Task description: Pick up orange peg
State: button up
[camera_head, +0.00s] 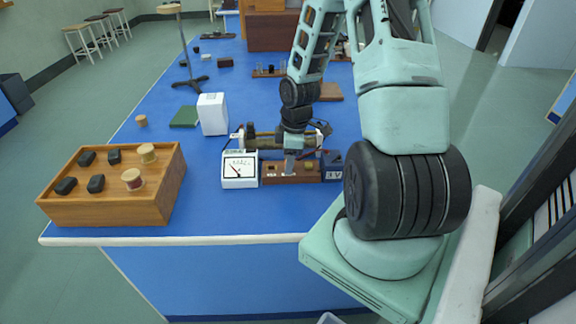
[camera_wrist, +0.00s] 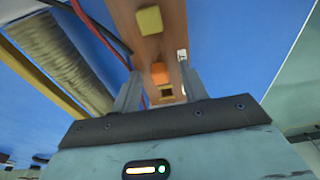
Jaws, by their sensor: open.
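The orange peg (camera_wrist: 159,73) stands in a long wooden block (camera_wrist: 154,48); in the wrist view its top shows between my two fingers, toward their tips. A yellow peg (camera_wrist: 149,20) stands further up the same block, beyond the fingers. My gripper (camera_wrist: 160,78) is open, with a finger on either side of the orange peg. In the head view my gripper (camera_head: 289,170) points down at the wooden block (camera_head: 276,179), and hides the orange peg there.
A white meter (camera_head: 239,170) stands left of the block and a dark blue box (camera_head: 332,166) right of it. A coil-like cylinder (camera_wrist: 62,50) lies close behind the block, with wires nearby. A wooden case (camera_head: 110,207) stands at the front left, a white box (camera_head: 212,114) further back.

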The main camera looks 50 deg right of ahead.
grip_shut()
